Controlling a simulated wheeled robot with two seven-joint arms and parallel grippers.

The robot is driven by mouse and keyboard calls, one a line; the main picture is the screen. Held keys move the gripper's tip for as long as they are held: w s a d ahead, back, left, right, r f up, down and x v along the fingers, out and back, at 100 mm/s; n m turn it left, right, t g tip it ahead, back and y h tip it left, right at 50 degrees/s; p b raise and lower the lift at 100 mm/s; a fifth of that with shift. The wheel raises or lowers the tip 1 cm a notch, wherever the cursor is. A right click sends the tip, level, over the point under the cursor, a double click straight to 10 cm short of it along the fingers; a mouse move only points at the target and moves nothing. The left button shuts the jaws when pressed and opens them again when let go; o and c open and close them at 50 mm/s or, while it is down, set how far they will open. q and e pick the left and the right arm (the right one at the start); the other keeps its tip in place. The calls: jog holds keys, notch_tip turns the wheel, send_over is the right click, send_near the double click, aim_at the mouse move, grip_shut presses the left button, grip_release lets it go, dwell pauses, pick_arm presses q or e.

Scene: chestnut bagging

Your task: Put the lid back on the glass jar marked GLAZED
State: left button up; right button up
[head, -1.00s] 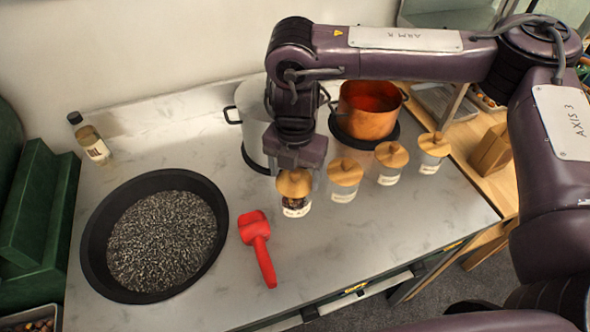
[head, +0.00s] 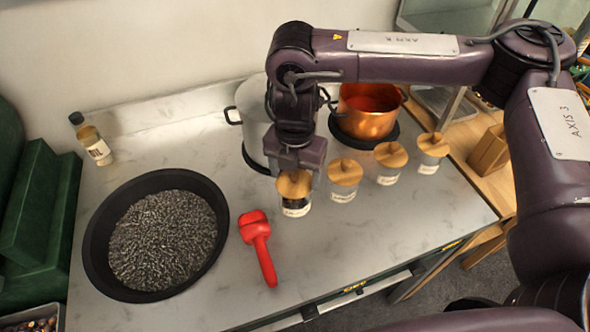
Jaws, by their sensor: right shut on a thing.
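The leftmost glass jar (head: 296,210) in a row of jars has dark contents and a pale label too small to read. A round wooden lid (head: 293,187) is at its mouth. It looks level and lined up with the jar, but I cannot tell whether it is fully seated. My right gripper (head: 296,172) points down from above and is shut on the lid; its fingertips are partly hidden. The other jars (head: 343,192), (head: 388,179) and (head: 428,166) stand to the right with wooden lids on. My left gripper is not in view.
A black pan (head: 92,262) of dark grains and a red scoop (head: 258,243) lie left of the jar. A steel pot (head: 250,110) and a copper pot (head: 365,122) stand behind. A bottle (head: 93,143) is at the back left. The counter's front is clear.

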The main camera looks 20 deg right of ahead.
dwell(0.8)
dwell(0.4)
jog(key=o, duration=1)
jog(key=shift+o, duration=0.5)
jog(key=shift+r+p, duration=3.5)
jog(key=shift+p, duration=0.6)
grip_shut()
